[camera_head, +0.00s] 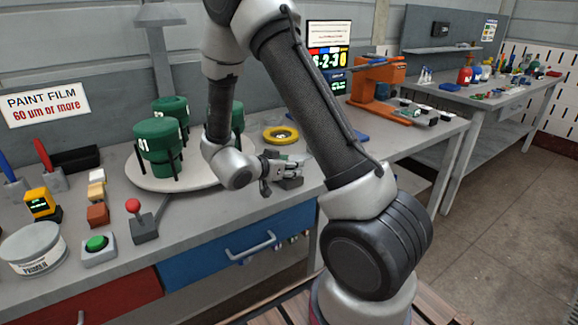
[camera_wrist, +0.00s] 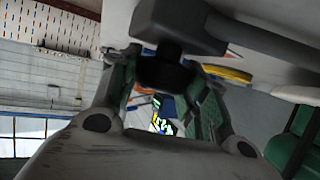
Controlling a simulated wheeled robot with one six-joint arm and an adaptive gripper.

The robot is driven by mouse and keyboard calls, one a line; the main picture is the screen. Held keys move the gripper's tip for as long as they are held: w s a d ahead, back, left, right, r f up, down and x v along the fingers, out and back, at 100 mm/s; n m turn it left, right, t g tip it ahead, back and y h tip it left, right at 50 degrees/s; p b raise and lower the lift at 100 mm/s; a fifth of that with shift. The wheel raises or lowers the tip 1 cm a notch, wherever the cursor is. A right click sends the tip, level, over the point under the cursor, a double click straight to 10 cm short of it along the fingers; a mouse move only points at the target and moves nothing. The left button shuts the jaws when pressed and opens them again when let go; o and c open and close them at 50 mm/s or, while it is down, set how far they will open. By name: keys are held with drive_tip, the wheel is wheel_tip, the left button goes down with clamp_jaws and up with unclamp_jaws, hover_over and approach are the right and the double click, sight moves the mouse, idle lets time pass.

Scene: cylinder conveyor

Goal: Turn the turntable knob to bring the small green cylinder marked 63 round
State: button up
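The white round turntable (camera_head: 190,184) stands on the bench and carries green cylinders with black holders. The front-left cylinder (camera_head: 158,146) shows a mark like 01. Another (camera_head: 171,107) stands behind it, and a third (camera_head: 238,115) is partly hidden by my arm. I cannot make out a 63. My gripper (camera_head: 291,167) is low over the bench, right of the turntable, by a dark grey block (camera_head: 289,183). In the wrist view a black knob (camera_wrist: 165,75) under a grey block (camera_wrist: 180,25) lies between my fingers. Whether both fingers touch it is unclear.
A red-ball lever (camera_head: 134,206), a green button (camera_head: 97,243) and a primer tin (camera_head: 34,248) are at the front left. A yellow ring (camera_head: 281,134) lies behind my gripper. An orange machine (camera_head: 378,84) stands farther right.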

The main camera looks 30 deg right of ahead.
drive_tip(key=shift+c, duration=1.3)
drive_tip(key=shift+m+g, duration=0.5)
drive_tip(key=o, duration=1)
drive_tip(key=shift+c, duration=0.2)
drive_tip(key=v, duration=1.2)
drive_tip(key=shift+a+f, duration=0.15)
drive_tip(key=shift+f, duration=0.05)
